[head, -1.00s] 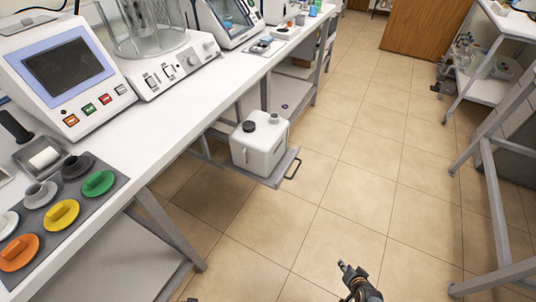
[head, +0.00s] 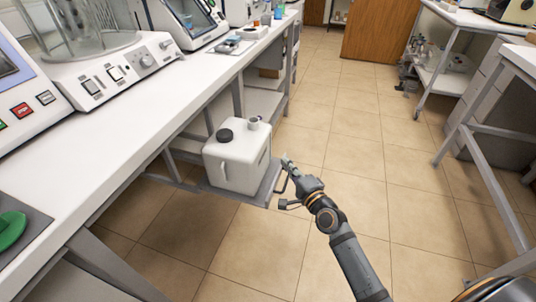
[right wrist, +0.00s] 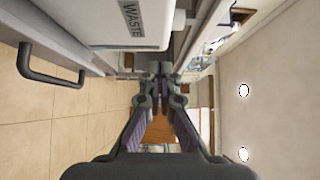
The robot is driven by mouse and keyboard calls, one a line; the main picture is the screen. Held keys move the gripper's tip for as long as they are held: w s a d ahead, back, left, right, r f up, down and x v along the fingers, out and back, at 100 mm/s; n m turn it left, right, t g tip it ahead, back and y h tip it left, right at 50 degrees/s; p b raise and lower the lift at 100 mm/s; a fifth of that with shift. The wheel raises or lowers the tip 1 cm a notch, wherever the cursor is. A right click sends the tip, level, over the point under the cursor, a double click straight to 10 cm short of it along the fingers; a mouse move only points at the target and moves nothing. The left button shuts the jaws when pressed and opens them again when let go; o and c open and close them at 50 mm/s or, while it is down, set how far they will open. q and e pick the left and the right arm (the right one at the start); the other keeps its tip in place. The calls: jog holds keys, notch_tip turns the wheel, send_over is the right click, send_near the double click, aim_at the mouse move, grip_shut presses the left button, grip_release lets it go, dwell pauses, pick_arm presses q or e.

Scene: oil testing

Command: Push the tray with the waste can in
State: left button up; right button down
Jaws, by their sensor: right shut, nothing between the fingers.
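The waste can (head: 226,170) is a white jug with a dark cap. It stands upright on the grey tray (head: 262,190), which sticks out from under the white bench. In the right wrist view the can (right wrist: 110,22) shows its WASTE label close by. The tray's dark handle (right wrist: 45,66) is at the left there, and it also shows in the head view (head: 282,184). My right gripper (head: 287,162) is shut and empty, at the tray's outer side near the handle. The fingers (right wrist: 160,72) are together beside the can. I cannot tell if they touch the tray. My left gripper is out of view.
The white bench (head: 105,145) with instruments runs along the left. Its legs and lower shelf frame the tray. The tiled floor (head: 340,120) is clear in the middle. A second table frame (head: 470,150) stands at the right.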

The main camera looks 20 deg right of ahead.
aim_at(263, 146)
jog(key=w+a, duration=0.1)
jog(key=w, duration=0.1)
jog(key=w+a, duration=0.1)
jog(key=w, duration=0.1)
jog(key=w+a, duration=0.1)
jog(key=w, duration=0.1)
jog(key=shift+w+a, duration=0.15)
jog(key=shift+a, duration=0.1)
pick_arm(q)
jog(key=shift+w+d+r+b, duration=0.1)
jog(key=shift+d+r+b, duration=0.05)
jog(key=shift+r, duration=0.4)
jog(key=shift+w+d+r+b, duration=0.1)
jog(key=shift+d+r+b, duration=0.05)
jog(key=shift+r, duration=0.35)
pick_arm(e)
jog(key=shift+w+a, duration=0.25)
jog(key=shift+a, duration=0.1)
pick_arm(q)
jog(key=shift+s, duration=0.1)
pick_arm(e)
jog(key=shift+w, duration=0.1)
